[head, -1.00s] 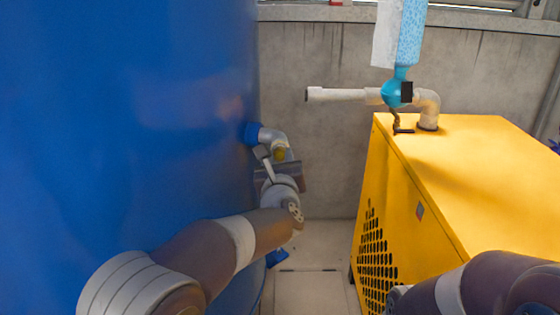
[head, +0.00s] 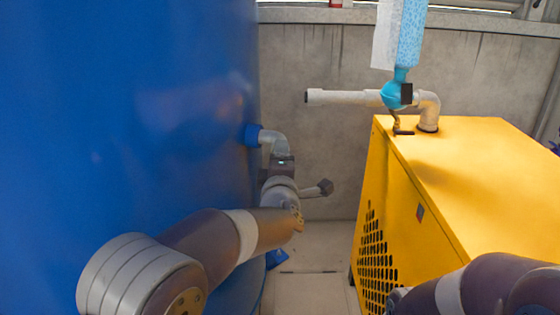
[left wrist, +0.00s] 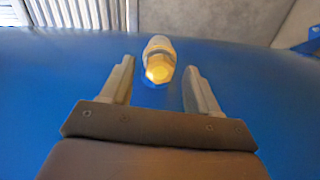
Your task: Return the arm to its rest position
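My left arm comes in from the left in front of the blue tank (head: 130,110). Its gripper (head: 302,180) is just below the grey elbow pipe (head: 276,141) on the tank's side. In the left wrist view, the left gripper (left wrist: 158,63) is open, with its two fingers apart. The pale pipe end with a yellowish fitting (left wrist: 158,66) shows beyond and between the fingertips, and nothing looks gripped. My right arm (head: 470,287) is at the bottom right of the head view, and its gripper is not visible.
A yellow cabinet (head: 480,165) stands to the right, with a pale pipe (head: 345,97) and a teal valve (head: 396,95) above it. A concrete wall (head: 320,55) closes off the back. A narrow strip of floor (head: 312,260) lies clear between tank and cabinet.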

